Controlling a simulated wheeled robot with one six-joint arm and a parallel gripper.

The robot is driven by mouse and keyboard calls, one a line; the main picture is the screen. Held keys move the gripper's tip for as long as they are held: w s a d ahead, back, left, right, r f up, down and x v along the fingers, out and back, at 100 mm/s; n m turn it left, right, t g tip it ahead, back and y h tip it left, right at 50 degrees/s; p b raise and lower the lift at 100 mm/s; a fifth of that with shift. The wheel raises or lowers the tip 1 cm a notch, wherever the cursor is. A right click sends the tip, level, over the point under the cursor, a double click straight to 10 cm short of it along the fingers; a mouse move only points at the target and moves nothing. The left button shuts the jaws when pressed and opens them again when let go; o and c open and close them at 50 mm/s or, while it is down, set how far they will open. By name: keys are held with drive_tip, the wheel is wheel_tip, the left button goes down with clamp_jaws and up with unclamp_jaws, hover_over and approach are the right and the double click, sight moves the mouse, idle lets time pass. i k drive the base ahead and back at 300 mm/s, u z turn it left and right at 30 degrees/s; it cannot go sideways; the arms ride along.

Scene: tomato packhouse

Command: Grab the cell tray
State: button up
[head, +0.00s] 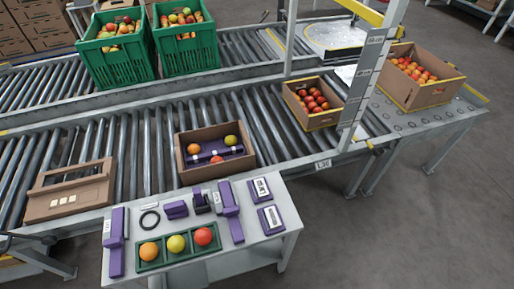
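A dark green tray (137,267) with three cells lies at the front of a small grey table. Its cells hold an orange, a yellow and a red tomato, one each. A purple insert (215,150) sits inside an open cardboard box on the roller conveyor behind the table, with a few tomatoes around it. I cannot tell from the picture alone which of these two the name cell tray means. My gripper is not in view.
The grey table (262,245) also carries a black ring (150,220) and several purple tools and blocks behind and beside the green tray. The cardboard box (202,172) stands close behind. A flat carton (70,203) lies left on the rollers. Open floor lies to the right.

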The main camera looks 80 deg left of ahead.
sight(210, 149)
drive_tip(key=i, duration=0.6)
drive_tip(key=u, duration=3.2)
drive_tip(key=i, duration=0.5)
drive_tip(key=z, duration=0.1)
